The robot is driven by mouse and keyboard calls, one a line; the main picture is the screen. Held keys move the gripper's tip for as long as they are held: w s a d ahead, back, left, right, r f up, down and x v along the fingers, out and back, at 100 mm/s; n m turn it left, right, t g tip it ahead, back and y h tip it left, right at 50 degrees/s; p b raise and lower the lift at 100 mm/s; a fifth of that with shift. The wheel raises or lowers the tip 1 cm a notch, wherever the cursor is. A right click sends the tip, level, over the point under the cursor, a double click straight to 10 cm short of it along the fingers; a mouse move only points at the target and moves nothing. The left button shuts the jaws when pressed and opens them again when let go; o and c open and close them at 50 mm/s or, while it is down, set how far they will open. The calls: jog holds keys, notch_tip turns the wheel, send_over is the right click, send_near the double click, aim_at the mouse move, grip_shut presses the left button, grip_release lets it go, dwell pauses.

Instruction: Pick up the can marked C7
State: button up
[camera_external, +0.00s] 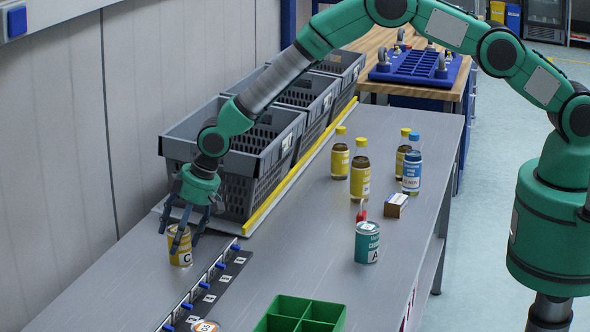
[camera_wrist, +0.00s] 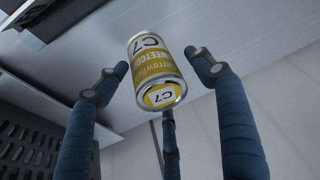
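The can marked C7 (camera_external: 180,246) is yellow with white label patches and stands on the grey table at the left. In the wrist view the C7 can (camera_wrist: 153,70) shows its lid and label, with "C7" readable on both. My gripper (camera_external: 196,226) is directly above and around the top of the can, fingers pointing down. In the wrist view my gripper (camera_wrist: 160,75) has three blue fingers spread around the can, with visible gaps on both sides. The third finger is partly behind the can, so contact there cannot be told.
Grey crates (camera_external: 232,150) stand behind, along a yellow rail (camera_external: 300,166). A strip with blue clips (camera_external: 207,290) lies right of the can. A teal can marked A (camera_external: 367,243), several bottles (camera_external: 360,177), a small box (camera_external: 396,206) and a green tray (camera_external: 300,312) stand farther right.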

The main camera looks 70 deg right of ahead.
jog(key=c, duration=1.2)
jog(key=shift+r, duration=0.15)
jog(key=shift+r+b, duration=0.3)
jog(key=shift+r, duration=4.6)
